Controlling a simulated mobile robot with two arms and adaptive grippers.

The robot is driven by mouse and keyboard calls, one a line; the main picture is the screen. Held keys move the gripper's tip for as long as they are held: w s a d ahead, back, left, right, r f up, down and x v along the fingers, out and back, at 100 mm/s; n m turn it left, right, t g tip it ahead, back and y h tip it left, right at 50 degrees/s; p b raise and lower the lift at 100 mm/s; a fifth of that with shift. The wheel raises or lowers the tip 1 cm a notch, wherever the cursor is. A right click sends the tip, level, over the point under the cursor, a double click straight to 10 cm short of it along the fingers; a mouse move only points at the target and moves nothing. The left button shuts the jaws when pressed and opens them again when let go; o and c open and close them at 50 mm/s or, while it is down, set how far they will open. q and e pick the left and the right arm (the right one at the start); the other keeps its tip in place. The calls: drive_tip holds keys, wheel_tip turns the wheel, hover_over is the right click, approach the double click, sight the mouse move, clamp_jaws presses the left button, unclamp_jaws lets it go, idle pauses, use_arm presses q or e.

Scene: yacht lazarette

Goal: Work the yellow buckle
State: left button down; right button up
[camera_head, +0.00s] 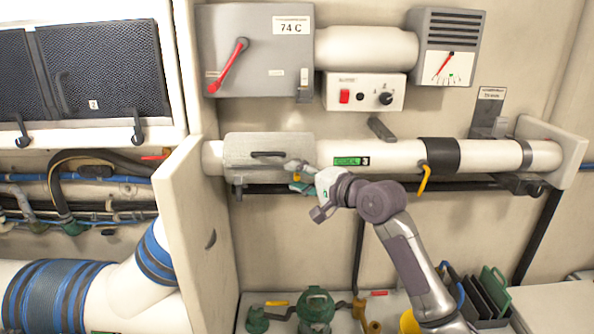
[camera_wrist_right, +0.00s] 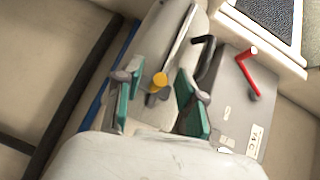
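My right gripper (camera_head: 299,177) is at the right part of the grey cover (camera_head: 262,145) around the white pipe. In the right wrist view the gripper (camera_wrist_right: 158,98) is open, its two green-padded fingers apart. A yellow, round-ended piece (camera_wrist_right: 160,80), which looks like the yellow buckle, shows between them on a dark stem, with visible gaps to both pads. My left gripper is not in view.
A grey box with a red lever (camera_head: 231,66) and a switch panel (camera_head: 364,92) are above the pipe. A white partition (camera_head: 197,215) stands left of the cover. Green fittings (camera_head: 315,306) and a dark rack (camera_head: 488,292) are below. The wall below the pipe is mostly bare.

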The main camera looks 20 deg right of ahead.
drive_tip(key=shift+w+a+f, duration=0.1)
drive_tip(key=shift+w, duration=0.1)
clamp_jaws()
drive_tip(key=shift+s+f+b, duration=0.1)
drive_tip(key=shift+f+b, duration=0.15)
drive_tip(key=shift+b, duration=0.35)
drive_tip(key=shift+s+a+f+n+t+y+b, duration=0.2)
drive_tip(key=shift+f+n+t+y+b, duration=0.9)
drive_tip(key=shift+b, duration=4.15)
drive_tip(key=shift+s+d+f+n+t+y+b, duration=0.1)
drive_tip(key=shift+s+f+n+t+y+b, duration=0.2)
drive_tip(key=shift+n+y+b, duration=3.25)
drive_tip(key=shift+s+a+f+n+t+h+b, duration=0.25)
drive_tip(key=shift+f+n+t+h+b, duration=0.55)
drive_tip(key=shift+b, duration=6.15)
drive_tip(key=shift+d+r+m+h, duration=0.1)
drive_tip(key=shift+r+m+h, duration=0.1)
drive_tip(key=shift+m+h, duration=0.15)
